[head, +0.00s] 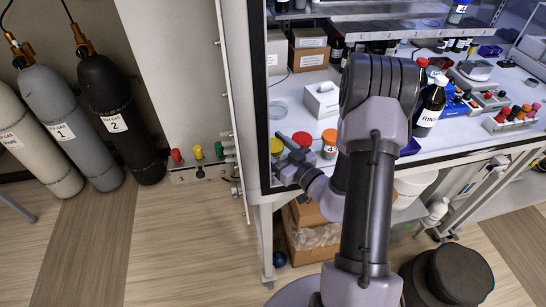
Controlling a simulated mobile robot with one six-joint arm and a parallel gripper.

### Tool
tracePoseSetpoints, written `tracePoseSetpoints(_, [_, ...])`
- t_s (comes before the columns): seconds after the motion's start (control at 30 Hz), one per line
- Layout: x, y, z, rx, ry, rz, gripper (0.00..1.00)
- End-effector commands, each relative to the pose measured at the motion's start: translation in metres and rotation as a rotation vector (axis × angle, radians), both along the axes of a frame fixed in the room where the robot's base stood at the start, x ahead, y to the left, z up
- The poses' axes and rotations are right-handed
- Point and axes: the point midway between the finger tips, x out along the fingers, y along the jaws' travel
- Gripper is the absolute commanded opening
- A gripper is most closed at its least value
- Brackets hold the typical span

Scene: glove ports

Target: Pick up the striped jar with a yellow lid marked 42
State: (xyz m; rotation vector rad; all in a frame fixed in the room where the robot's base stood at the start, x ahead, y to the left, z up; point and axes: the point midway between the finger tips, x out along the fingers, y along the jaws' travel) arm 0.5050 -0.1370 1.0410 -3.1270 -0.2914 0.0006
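A yellow lid (277,146) shows at the near left edge of the bench top. The jar body under it is mostly hidden by my gripper, so I cannot read a number or see stripes. My gripper (291,151) is just to the right of this lid, small and partly overlapping it. I cannot tell whether it touches the jar or whether its fingers are open or shut. A jar with an orange lid (329,140) stands to the right, with a "4" visible on its label. A red top (302,138) shows between the two lids.
A white tissue box (321,100) and a glass dish (278,110) lie behind the jars. A dark bottle (430,106) and racks of small bottles (510,118) stand to the right. The cabinet's upright frame (257,100) borders the left. Gas cylinders (112,120) stand far left.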

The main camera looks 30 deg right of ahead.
Motion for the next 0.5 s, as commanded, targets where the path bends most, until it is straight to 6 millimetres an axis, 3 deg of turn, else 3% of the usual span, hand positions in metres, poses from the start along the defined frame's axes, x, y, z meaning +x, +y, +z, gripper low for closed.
tracePoseSetpoints(0.13, [-0.0004,-0.0003,0.0005,0.000,0.000,0.000,0.59])
tracePoseSetpoints(0.37, [-0.0006,-0.0002,0.0003,-0.001,0.000,0.000,0.14])
tracePoseSetpoints(0.5, [-0.0007,-0.0002,0.0002,-0.001,0.001,0.000,0.11])
